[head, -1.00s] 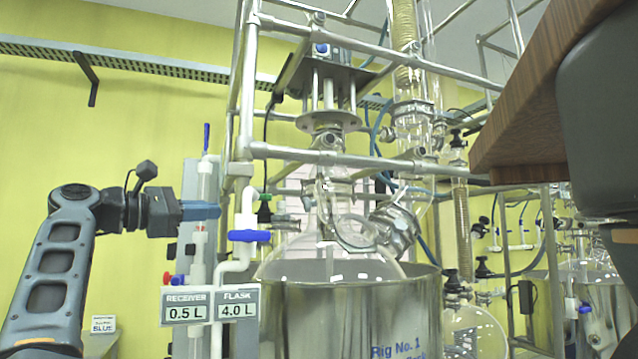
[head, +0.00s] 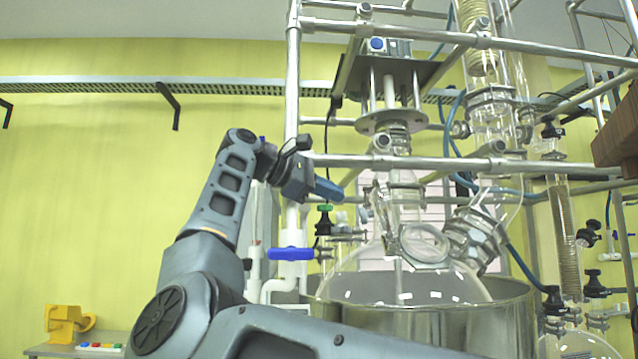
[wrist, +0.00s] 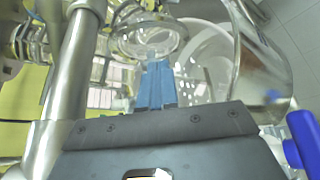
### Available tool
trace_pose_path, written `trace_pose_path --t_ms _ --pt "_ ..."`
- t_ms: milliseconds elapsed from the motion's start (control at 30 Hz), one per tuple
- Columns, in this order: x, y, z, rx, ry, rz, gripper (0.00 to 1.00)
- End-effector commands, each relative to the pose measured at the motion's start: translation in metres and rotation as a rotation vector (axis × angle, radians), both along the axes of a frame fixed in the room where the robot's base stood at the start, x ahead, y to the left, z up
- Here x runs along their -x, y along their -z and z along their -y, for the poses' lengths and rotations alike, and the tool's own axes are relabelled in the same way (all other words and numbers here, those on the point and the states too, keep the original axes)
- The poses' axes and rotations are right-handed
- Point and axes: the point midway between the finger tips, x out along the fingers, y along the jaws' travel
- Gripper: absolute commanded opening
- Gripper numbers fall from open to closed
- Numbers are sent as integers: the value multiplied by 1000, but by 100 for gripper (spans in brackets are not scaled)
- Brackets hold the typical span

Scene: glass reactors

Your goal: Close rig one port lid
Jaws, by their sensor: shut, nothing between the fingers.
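Rig one's round glass flask (head: 400,285) sits in a metal bath (head: 480,318). A round glass port (head: 425,243) is on its upper front. What looks like the port lid (head: 380,206) stands raised at the port's left; the clear glass makes its outline hard to tell. My gripper (head: 338,192) is left of the port and lid, at about the lid's height, with blue fingers shut and empty. In the wrist view my fingers (wrist: 155,75) point toward a round glass rim (wrist: 150,38). I cannot tell whether they touch it.
A metal frame bar (head: 400,162) crosses just above the port. A blue-handled valve (head: 291,253) is below my gripper; a blue handle also shows in the wrist view (wrist: 302,142). A metal clamp (head: 475,238) is right of the port. A wooden edge (head: 616,130) is at far right.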

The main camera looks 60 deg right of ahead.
Motion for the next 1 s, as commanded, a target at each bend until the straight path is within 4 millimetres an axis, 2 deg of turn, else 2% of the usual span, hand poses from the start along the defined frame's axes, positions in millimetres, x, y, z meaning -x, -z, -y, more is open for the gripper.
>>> trace_pose_path --t_ms 200,333,500,1000 --pt "20 11 36 0 3 -1 0" --pt "38 5 42 3 3 1 0" --pt "50 3 48 2 0 -1 0" --pt "54 3 50 0 -3 1 0"
